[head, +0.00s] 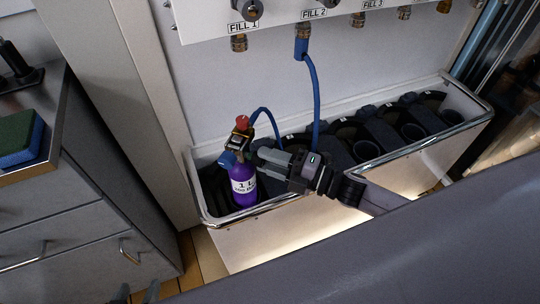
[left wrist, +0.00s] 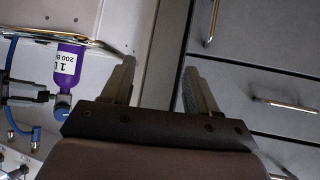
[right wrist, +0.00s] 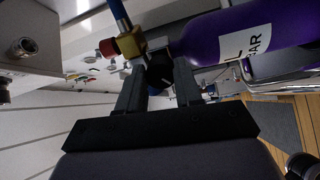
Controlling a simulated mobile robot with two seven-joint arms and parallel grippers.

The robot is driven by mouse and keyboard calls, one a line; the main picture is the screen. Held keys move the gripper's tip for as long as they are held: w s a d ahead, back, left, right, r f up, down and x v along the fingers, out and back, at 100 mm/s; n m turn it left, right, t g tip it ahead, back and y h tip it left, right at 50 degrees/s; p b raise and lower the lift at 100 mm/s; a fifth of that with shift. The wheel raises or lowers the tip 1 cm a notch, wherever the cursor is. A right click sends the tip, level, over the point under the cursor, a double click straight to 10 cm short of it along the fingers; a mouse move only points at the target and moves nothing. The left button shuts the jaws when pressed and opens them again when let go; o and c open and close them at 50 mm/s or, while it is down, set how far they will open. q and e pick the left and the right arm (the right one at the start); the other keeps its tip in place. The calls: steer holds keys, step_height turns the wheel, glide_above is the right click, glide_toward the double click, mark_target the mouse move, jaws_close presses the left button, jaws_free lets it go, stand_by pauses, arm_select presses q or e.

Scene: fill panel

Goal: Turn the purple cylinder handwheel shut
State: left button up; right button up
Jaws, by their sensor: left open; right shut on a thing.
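The purple cylinder (head: 243,187) stands upright in the left end of the rack, with a white label. It also shows in the left wrist view (left wrist: 68,68) and, close up, in the right wrist view (right wrist: 225,38). Its valve has a brass body and a red cap (head: 242,121). My right gripper (head: 256,156) reaches in from the right and is shut at the valve. In the right wrist view its fingers close on a dark knob (right wrist: 160,66), apparently the handwheel, partly hidden by them. My left gripper (left wrist: 158,62) is open and empty, away from the cylinder.
A blue hose (head: 312,85) runs down from the FILL 2 port of the fill panel (head: 280,17). The rack (head: 425,147) has a metal rail and several dark holders. A grey drawer cabinet (head: 90,200) stands at left, carrying a green and blue sponge (head: 18,140).

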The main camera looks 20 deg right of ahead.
steer(key=m+p, duration=0.5)
steer(key=m, duration=1)
steer(key=shift+s+a+h, duration=0.1)
steer(key=shift+s+h, duration=0.05)
steer(key=shift+h, duration=0.15)
steer(key=m+p, duration=0.1)
steer(key=m, duration=0.4)
steer(key=shift+a+f+m, duration=0.1)
steer(key=shift+m, duration=0.2)
arm_select(q)
steer(key=r, duration=0.1)
steer(key=a+r, duration=0.1)
steer(key=s+r, duration=0.1)
steer(key=r, duration=0.1)
steer(key=shift+a, duration=0.2)
arm_select(e)
steer(key=m, duration=0.5)
steer(key=shift+s, duration=0.1)
steer(key=o, duration=1)
steer(key=shift+o, duration=0.2)
